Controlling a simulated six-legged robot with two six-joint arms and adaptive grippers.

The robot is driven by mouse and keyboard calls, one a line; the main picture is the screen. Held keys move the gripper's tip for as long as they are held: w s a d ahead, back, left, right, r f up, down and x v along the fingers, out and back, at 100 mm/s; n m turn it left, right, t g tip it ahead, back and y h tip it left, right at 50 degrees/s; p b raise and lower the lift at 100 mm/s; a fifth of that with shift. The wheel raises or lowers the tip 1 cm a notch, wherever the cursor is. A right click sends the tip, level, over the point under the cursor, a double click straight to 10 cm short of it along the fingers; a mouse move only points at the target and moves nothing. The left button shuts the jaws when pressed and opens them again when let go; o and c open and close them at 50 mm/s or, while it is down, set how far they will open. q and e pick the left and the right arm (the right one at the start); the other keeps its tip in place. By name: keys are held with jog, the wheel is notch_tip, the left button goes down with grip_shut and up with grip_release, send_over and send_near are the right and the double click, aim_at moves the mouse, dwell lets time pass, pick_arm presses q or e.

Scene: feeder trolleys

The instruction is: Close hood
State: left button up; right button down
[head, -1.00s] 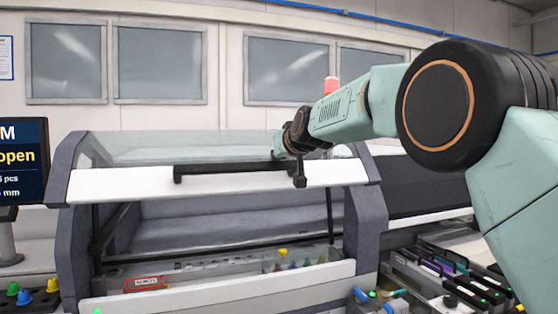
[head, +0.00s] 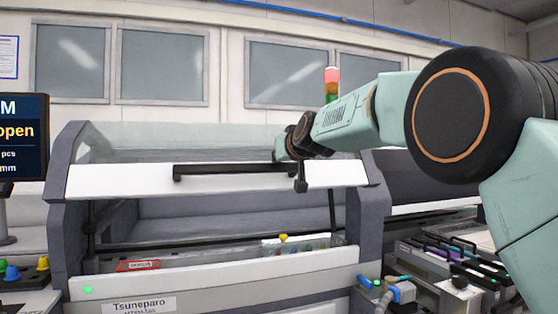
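The machine's hood (head: 120,184) is raised, a glass lid with a white front edge and a black bar handle (head: 235,169). An open gap shows between this edge and the white front panel (head: 215,276) below. My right arm comes in from the right, and its gripper (head: 300,178) is at the right end of the handle. The fingers are small and dark against the black handle, so I cannot tell whether they are shut on it. My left gripper is not in view.
A red label (head: 138,265) and small coloured parts (head: 284,240) show inside the opening. Feeders (head: 455,265) stand at the lower right. A signal tower (head: 331,84) rises behind my arm.

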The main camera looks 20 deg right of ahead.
aim_at(274, 181)
notch_tip(274, 181, down, 6)
jog(key=b, duration=0.5)
jog(key=shift+w, duration=0.15)
jog(key=w+f+b, duration=0.3)
jog(key=f+b, duration=0.6)
jog(key=f, duration=0.3)
jog(key=shift+f+b, duration=0.15)
jog(key=shift+b, duration=0.15)
